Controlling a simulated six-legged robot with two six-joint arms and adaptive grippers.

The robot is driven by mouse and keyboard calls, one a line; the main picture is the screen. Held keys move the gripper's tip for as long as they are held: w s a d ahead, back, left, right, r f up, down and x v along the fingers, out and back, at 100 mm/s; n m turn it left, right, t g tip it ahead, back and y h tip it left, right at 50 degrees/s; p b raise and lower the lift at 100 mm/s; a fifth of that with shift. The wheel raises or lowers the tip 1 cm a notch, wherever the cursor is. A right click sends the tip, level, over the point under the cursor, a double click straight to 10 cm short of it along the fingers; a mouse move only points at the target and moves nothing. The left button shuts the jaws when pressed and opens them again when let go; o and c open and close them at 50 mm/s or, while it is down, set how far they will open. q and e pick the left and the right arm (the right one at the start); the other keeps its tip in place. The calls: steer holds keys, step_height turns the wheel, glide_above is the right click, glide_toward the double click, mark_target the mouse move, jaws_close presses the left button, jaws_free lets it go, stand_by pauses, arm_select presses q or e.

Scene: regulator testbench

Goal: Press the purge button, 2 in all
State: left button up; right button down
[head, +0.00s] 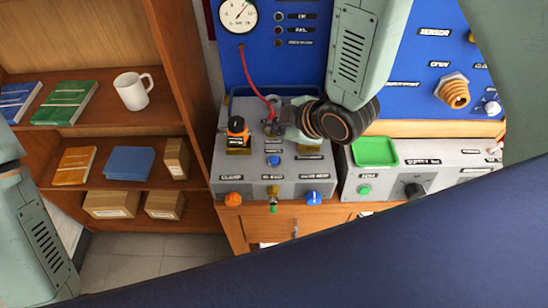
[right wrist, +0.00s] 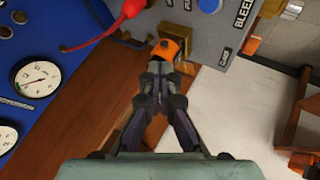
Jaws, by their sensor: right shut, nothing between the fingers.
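A small blue button (head: 273,160) sits on the sloped top of the grey test box (head: 290,178). It looks like the purge button, but its label is too small to read in the head view. In the right wrist view a blue button (right wrist: 209,4) shows at the top edge, beside a partly cut label starting "PU". My right gripper (head: 274,127) is above the back part of the box, apart from the blue button. Its fingers (right wrist: 160,68) are shut and empty, pointing at an orange block (right wrist: 168,48). My left gripper is out of view; only its arm shows.
An orange-and-black part (head: 238,130) stands on the box, left of my right gripper. A red hose (head: 254,78) runs down from a gauge (head: 238,15) to the box. An orange knob (head: 233,199) and a blue knob (head: 313,198) sit at the front. A green tray (head: 375,152) lies right.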

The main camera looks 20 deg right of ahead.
steer(key=b, duration=0.6)
glide_above(276, 161)
step_height(276, 161, down, 8)
steer(key=shift+r, duration=0.1)
steer(key=shift+s+f+b, duration=0.1)
steer(key=shift+f+b, duration=0.45)
steer(key=shift+b, duration=0.05)
steer(key=shift+f, duration=0.1)
stand_by(0.7)
steer(key=shift+f, duration=0.3)
